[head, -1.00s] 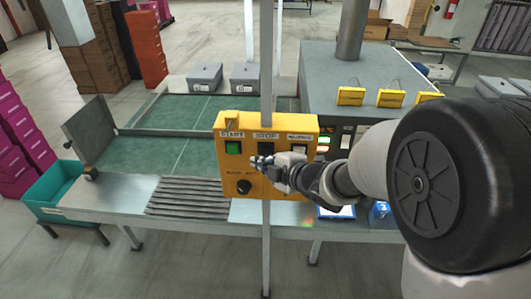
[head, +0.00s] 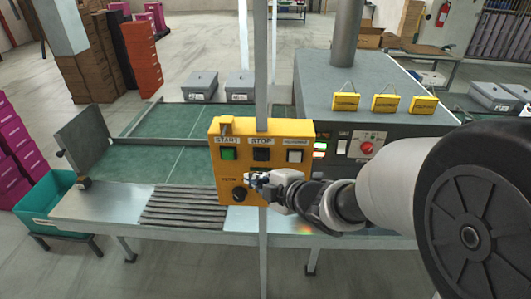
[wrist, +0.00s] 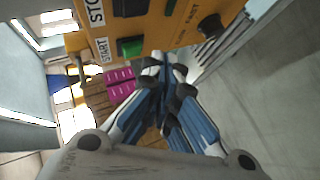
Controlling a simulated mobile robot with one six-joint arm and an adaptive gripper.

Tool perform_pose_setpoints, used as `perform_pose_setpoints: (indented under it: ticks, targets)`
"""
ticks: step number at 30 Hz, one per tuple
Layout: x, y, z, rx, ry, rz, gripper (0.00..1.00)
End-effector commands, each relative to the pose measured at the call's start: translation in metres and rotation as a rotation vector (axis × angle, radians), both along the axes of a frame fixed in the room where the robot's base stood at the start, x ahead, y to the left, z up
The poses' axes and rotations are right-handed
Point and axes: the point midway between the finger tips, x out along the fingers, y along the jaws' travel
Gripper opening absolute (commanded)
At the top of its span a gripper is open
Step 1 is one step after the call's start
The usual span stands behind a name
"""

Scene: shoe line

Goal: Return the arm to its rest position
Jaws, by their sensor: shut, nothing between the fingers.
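My gripper (head: 255,181) is in front of the lower part of the yellow control box (head: 222,180), near its black knob (head: 239,194). It is shut and empty. In the wrist view the fingertips (wrist: 168,80) are together, with the box (wrist: 165,35) beyond them at the top. The box carries a green START button (head: 228,154), a dark STOP button (head: 262,155) and a white button (head: 295,156). I cannot tell from the head view how far the fingers are from the box face. My arm reaches in from the right.
The box is on a metal post (head: 261,60). Behind it lie a green conveyor (head: 150,165) and a grey machine (head: 370,85) with yellow signs. A teal bin (head: 48,205) stands at the left. Floor in front is open.

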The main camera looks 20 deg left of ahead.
Motion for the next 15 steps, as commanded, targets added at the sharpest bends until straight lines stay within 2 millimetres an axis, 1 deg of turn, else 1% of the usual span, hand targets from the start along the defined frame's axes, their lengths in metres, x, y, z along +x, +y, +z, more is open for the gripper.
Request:
perform_pose_setpoints:
  ticks: [3,5,8,9,11,12,13,14,15]
  targets:
    - [0.001,-0.002,0.001,-0.001,0.002,-0.009,0.0]
    - [0.005,-0.011,0.004,-0.004,0.011,-0.045,0.0]
    - [0.016,-0.046,0.016,-0.005,0.05,-0.188,0.0]
    - [0.02,-0.069,0.023,-0.003,0.078,-0.276,0.0]
    - [0.021,-0.109,0.033,0.014,0.135,-0.436,0.0]
    - [0.017,-0.139,0.039,0.031,0.18,-0.552,0.0]
    - [0.012,-0.162,0.042,0.049,0.219,-0.642,0.0]
    - [0.004,-0.183,0.045,0.071,0.261,-0.732,0.0]
    - [-0.009,-0.211,0.047,0.105,0.319,-0.849,0.0]
